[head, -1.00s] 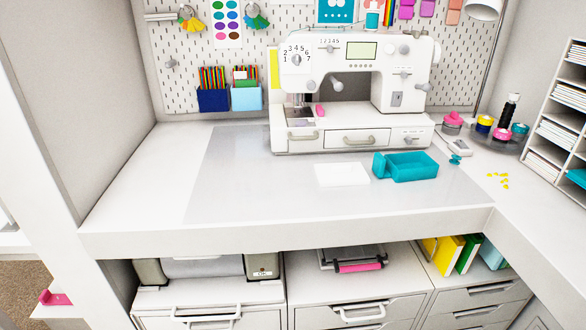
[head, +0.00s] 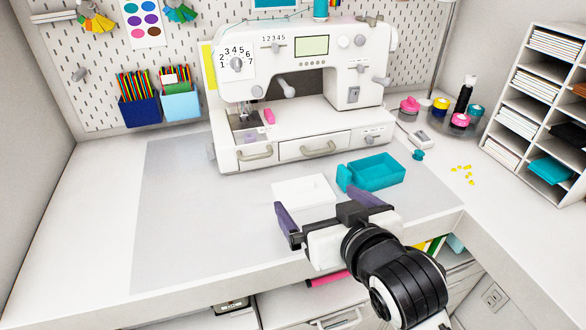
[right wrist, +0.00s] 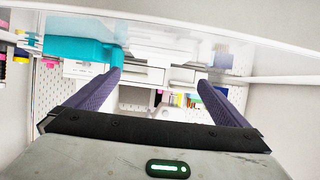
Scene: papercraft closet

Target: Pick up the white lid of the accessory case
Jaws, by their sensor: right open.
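The white lid (head: 303,189) is a thin white rectangle lying flat on the pale cutting mat, in front of the sewing machine. The open teal case (head: 378,172) stands just right of it and also shows at the upper left of the right wrist view (right wrist: 80,50). My right gripper (head: 317,197) is open and empty, with its purple fingers spread around the near side of the lid in the head view. I cannot tell its height above the mat or any contact. I cannot pick out the lid clearly in the wrist view. My left gripper is not in view.
The white sewing machine (head: 300,150) stands behind the lid. A small teal spool (head: 418,154), yellow bits (head: 462,175) and a tray of jars (head: 455,122) are to the right. The mat (head: 200,215) is clear on the left. The desk's front edge runs below my right gripper.

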